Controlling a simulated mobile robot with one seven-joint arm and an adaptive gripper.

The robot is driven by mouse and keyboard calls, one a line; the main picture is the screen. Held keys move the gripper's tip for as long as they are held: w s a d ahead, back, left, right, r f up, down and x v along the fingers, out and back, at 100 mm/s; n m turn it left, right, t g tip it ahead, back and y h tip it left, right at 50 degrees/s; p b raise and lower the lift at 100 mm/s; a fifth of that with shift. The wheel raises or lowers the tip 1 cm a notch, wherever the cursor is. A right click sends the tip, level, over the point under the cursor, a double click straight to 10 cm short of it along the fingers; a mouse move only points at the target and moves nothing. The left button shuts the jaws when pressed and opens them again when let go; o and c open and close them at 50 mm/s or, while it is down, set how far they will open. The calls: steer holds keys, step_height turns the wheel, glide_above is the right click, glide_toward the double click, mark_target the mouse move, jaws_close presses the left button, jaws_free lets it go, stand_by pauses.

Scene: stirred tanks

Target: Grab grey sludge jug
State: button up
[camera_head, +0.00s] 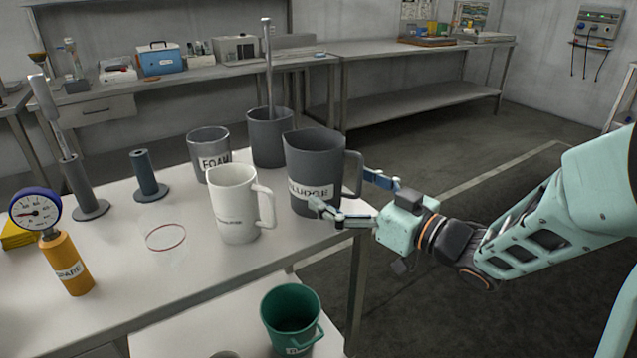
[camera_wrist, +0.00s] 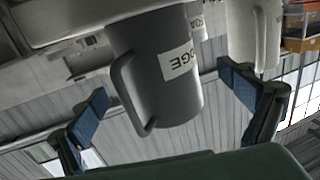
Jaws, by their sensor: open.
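The grey sludge jug (camera_head: 316,160) stands upright on the white table, its handle to the right and its label partly hidden by a finger. My gripper (camera_head: 348,197) is open at the jug's right side, one finger in front of it and the other by the handle. In the wrist view the jug (camera_wrist: 160,75) appears upside down between the two spread blue fingertips (camera_wrist: 165,95), with its handle at the left. No grip on it shows; whether a finger touches it I cannot tell.
A white jug (camera_head: 234,205) stands close at front left of the sludge jug. A foam cup (camera_head: 209,150) and a grey container with a rod (camera_head: 270,140) stand behind. A green bucket (camera_head: 291,318) sits lower in front. The table edge is near.

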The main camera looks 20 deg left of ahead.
steer(key=shift+x, duration=0.75)
steer(key=x, duration=0.1)
steer(key=b+x, duration=0.1)
steer(key=x, duration=0.1)
steer(key=b+x, duration=0.1)
steer(key=shift+w+a+f, duration=0.1)
steer(key=shift+w+f, duration=0.1)
steer(key=shift+f, duration=0.15)
steer(key=shift+w+a, duration=0.15)
steer(key=shift+a, duration=0.2)
steer(key=shift+r, duration=0.1)
steer(key=c, duration=1.5)
